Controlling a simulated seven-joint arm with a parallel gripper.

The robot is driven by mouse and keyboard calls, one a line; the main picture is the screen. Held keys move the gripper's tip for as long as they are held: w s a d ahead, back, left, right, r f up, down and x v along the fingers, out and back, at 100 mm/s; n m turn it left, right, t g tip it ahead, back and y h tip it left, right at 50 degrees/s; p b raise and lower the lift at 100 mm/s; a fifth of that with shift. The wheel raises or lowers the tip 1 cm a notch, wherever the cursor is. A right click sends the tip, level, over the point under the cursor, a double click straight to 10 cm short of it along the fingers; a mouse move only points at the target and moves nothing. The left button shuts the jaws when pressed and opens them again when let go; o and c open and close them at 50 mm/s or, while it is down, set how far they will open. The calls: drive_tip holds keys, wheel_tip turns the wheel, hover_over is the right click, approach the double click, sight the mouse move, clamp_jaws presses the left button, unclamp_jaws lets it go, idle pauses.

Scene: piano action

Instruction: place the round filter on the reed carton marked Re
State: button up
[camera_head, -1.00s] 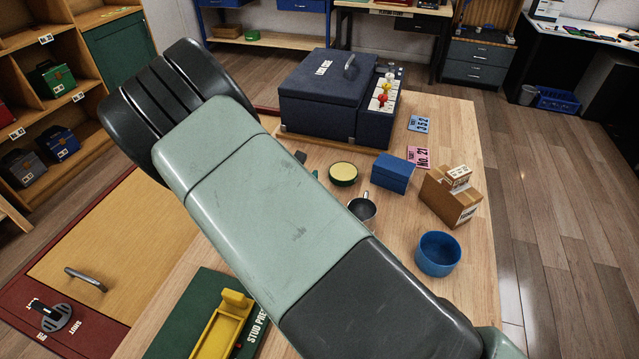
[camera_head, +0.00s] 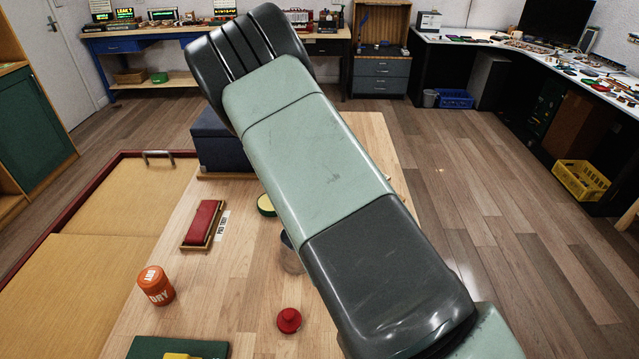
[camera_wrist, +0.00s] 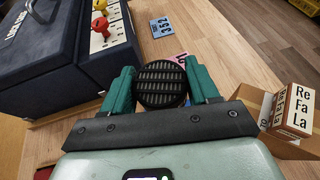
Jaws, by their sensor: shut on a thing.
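In the wrist view the round filter (camera_wrist: 161,84) is a dark disc with rows of slots. My gripper (camera_wrist: 162,86) is shut on it, with one teal finger on each side, and holds it over the table. In the head view my own arm hides the gripper, filter and carton.
The navy box (camera_wrist: 60,60) with red and yellow knobs stands left of my gripper. A blue number card (camera_wrist: 161,27) lies beyond. A red case (camera_head: 203,222), an orange tin (camera_head: 155,286) and a red knobbed piece (camera_head: 289,320) are on the table (camera_head: 225,285).

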wheel_tip(320, 180, down, 10)
drive_tip(key=shift+d+r, duration=0.1)
drive_tip(key=shift+r, duration=0.15)
drive_tip(key=shift+f, duration=0.1)
drive_tip(key=o, duration=1)
drive_tip(key=shift+o, duration=0.2)
